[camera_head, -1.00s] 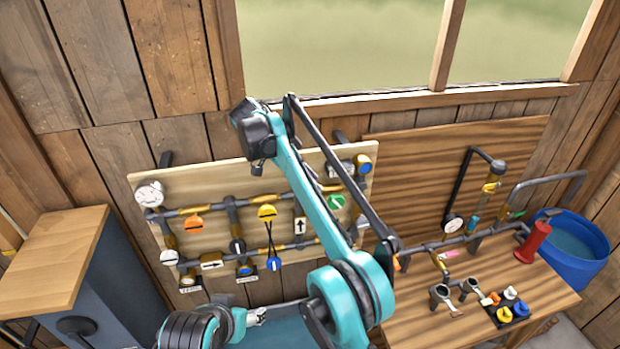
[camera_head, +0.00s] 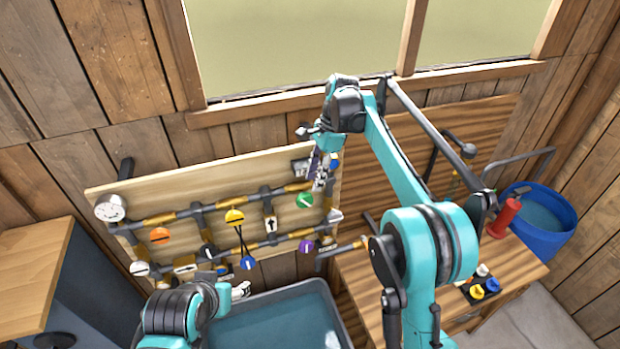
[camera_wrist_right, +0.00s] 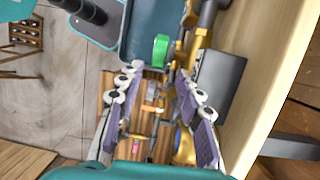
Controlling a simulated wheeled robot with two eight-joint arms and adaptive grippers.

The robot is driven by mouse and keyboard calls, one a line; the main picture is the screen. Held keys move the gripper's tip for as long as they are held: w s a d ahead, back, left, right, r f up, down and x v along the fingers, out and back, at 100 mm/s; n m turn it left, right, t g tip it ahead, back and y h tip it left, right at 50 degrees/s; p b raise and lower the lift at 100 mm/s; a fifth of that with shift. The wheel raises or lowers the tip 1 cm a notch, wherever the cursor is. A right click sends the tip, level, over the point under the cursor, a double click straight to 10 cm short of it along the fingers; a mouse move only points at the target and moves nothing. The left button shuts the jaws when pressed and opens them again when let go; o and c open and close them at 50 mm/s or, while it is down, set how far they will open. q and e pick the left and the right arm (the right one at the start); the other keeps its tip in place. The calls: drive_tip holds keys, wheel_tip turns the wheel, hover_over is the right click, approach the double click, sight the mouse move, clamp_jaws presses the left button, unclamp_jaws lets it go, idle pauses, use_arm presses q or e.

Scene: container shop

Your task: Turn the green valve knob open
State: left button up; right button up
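The green valve knob (camera_head: 305,200) is a round disc with a slanting white mark, on the right part of the pipe board (camera_head: 155,195). My right gripper (camera_head: 318,180) is just above it in the head view, fingers pointing down. In the right wrist view the two purple-padded fingers are apart with nothing gripped (camera_wrist_right: 160,115). The green knob (camera_wrist_right: 160,48) shows beyond the fingertips, edge-on, and does not appear touched. My left gripper (camera_head: 240,290) is low in the head view, over the blue basin; its fingers are too small to judge.
A yellow knob (camera_head: 234,217), an orange knob (camera_head: 160,235), a blue knob (camera_head: 248,263) and a purple knob (camera_head: 306,246) share the board. A gauge (camera_head: 110,208) sits at its left. A blue-grey basin (camera_head: 318,300) stands below. A workbench (camera_head: 375,290) is at right.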

sight(305, 194)
drive_tip(key=shift+s+a+f+y+p, duration=0.25)
drive_tip(key=shift+s+a+y+p, duration=0.05)
drive_tip(key=shift+s+a+y, duration=0.45)
drive_tip(key=f, duration=0.4)
drive_tip(key=shift+w+a+p, duration=0.15)
drive_tip(key=shift+a+p, duration=0.2)
drive_tip(key=shift+a, duration=0.05)
drive_tip(key=shift+a+f, duration=0.15)
drive_tip(key=shift+f, duration=0.2)
drive_tip(key=shift+s+a+f, duration=0.25)
drive_tip(key=shift+a, duration=0.05)
drive_tip(key=shift+d, duration=0.1)
drive_tip(key=c, duration=0.4)
use_arm(q)
drive_tip(key=shift+s+a+r, duration=0.1)
drive_tip(key=shift+a+r, duration=0.05)
drive_tip(key=shift+r, duration=0.35)
drive_tip(key=shift+s+a+r, duration=0.1)
drive_tip(key=shift+a+r, duration=0.05)
drive_tip(key=shift+r, duration=0.35)
use_arm(e)
clamp_jaws()
